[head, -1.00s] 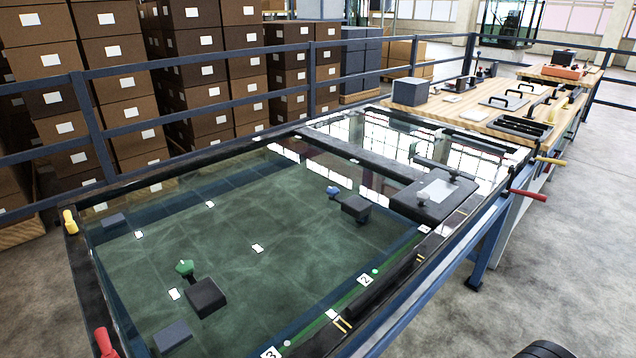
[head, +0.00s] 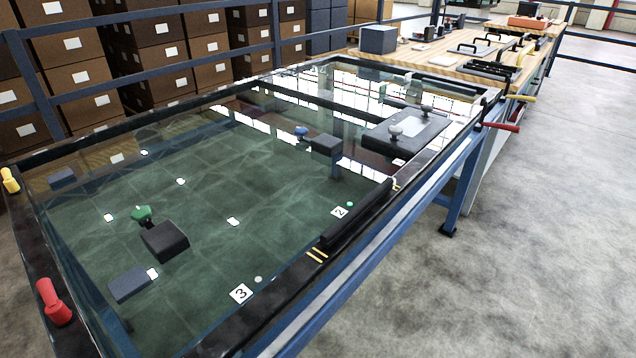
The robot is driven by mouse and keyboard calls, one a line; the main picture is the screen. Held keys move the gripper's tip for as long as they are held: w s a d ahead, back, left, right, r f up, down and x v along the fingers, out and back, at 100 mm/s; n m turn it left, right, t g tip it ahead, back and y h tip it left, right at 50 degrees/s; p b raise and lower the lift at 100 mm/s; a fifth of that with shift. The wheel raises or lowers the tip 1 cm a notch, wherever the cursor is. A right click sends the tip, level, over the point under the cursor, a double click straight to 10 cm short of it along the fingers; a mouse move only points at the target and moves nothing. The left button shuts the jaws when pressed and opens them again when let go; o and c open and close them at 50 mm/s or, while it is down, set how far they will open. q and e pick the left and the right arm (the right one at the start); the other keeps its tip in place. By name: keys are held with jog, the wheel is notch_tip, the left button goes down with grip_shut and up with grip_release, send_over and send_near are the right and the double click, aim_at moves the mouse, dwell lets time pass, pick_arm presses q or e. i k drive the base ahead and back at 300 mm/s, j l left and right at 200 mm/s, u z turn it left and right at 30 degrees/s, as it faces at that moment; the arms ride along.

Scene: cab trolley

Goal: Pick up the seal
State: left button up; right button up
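A long black strip (head: 358,213) lies along the near right rim of a glass-topped table (head: 30,240), close to the number 2 label. It may be the seal, but I cannot tell for certain. Neither of my grippers shows in the head view.
Under or on the glass are dark blocks (head: 165,241), a green knob (head: 141,214) and a blue knob (head: 301,131). A dark plate with knobs (head: 405,130) is at the far right. Red (head: 53,301) and yellow (head: 10,180) handles mark the left rim. Floor at right is clear.

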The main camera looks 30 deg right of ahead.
aim_at(490, 65)
jog(key=l+z, duration=0.35)
jog(key=i+l+z, duration=0.1)
jog(key=l+z, duration=0.45)
jog(key=z, duration=0.15)
jog(key=i+l, duration=0.2)
jog(key=l, duration=0.2)
jog(key=i+l+z, duration=0.1)
jog(key=l, duration=0.35)
jog(key=i+l, duration=0.35)
jog(key=i+l+z, duration=0.1)
jog(key=l, duration=0.35)
jog(key=i, duration=0.1)
